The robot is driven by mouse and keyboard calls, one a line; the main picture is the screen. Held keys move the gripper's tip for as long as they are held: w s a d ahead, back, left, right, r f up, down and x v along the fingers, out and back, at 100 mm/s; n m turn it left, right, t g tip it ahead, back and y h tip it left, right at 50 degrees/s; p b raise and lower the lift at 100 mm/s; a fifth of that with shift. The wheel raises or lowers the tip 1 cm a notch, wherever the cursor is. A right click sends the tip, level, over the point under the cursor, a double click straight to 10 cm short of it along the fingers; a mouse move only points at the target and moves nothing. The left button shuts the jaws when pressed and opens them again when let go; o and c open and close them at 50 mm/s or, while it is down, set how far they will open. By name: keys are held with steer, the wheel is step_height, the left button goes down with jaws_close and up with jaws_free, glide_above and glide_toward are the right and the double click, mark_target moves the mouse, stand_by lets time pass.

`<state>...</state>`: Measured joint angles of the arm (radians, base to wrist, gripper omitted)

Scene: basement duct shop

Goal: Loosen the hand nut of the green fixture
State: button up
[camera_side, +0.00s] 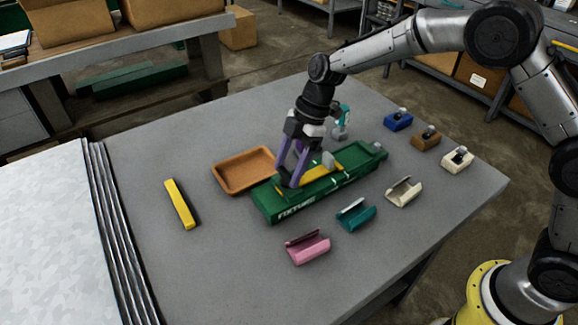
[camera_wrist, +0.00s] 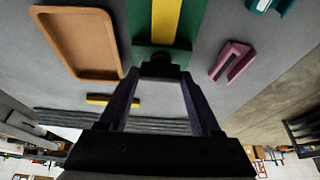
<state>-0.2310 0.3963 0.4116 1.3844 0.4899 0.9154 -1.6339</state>
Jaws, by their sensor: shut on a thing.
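The green fixture (camera_side: 291,208) lies on the grey table, a long block with a yellow strip along its top and lettering on its side. It also shows in the wrist view (camera_wrist: 139,18). My gripper (camera_side: 289,182) reaches down to the fixture's near left end, its purple fingers tilted. In the wrist view my gripper (camera_wrist: 160,70) has its fingertips closed around a small dark piece at the fixture's end, seemingly the hand nut. The fingers and the dark fingertip area hide most of that piece. I cannot tell how far it is turned.
An empty brown tray (camera_side: 243,170) stands close behind the fixture. A yellow bar (camera_side: 180,204) lies left. Pink (camera_side: 307,247), teal (camera_side: 355,214) and cream (camera_side: 404,192) channel pieces lie in front. Blue (camera_side: 398,120), brown (camera_side: 426,138) and cream (camera_side: 457,158) blocks stand right.

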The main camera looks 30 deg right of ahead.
stand_by(0.5)
steer(key=o, duration=1.4)
steer(key=shift+r, duration=0.1)
steer(key=v, duration=1.3)
steer(key=shift+d+r, duration=0.1)
steer(key=shift+r, duration=0.2)
